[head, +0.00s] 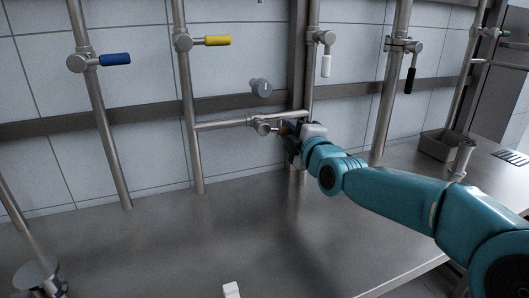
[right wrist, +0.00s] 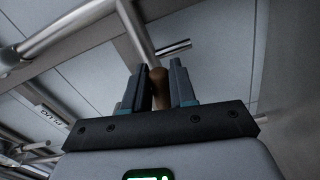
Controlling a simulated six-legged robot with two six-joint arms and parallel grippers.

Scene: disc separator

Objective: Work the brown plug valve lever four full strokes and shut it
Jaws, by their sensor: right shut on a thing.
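The brown plug valve lever (head: 283,129) shows as a small brown bit just right of its grey valve body (head: 262,126), at the right part of the short horizontal pipe. The lever points right, roughly along that pipe. My right gripper (head: 290,133) is shut on the lever and hides most of it. In the right wrist view the brown handle (right wrist: 159,88) stands between the two fingers of my right gripper (right wrist: 160,70). My left gripper is in neither view.
Other valves with a blue lever (head: 115,60), yellow lever (head: 217,41), white lever (head: 326,66) and black lever (head: 410,80) sit on nearby pipes. A round grey knob (head: 261,87) is just above the brown valve. A metal bin (head: 437,146) stands right. The steel bench (head: 180,235) is mostly clear.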

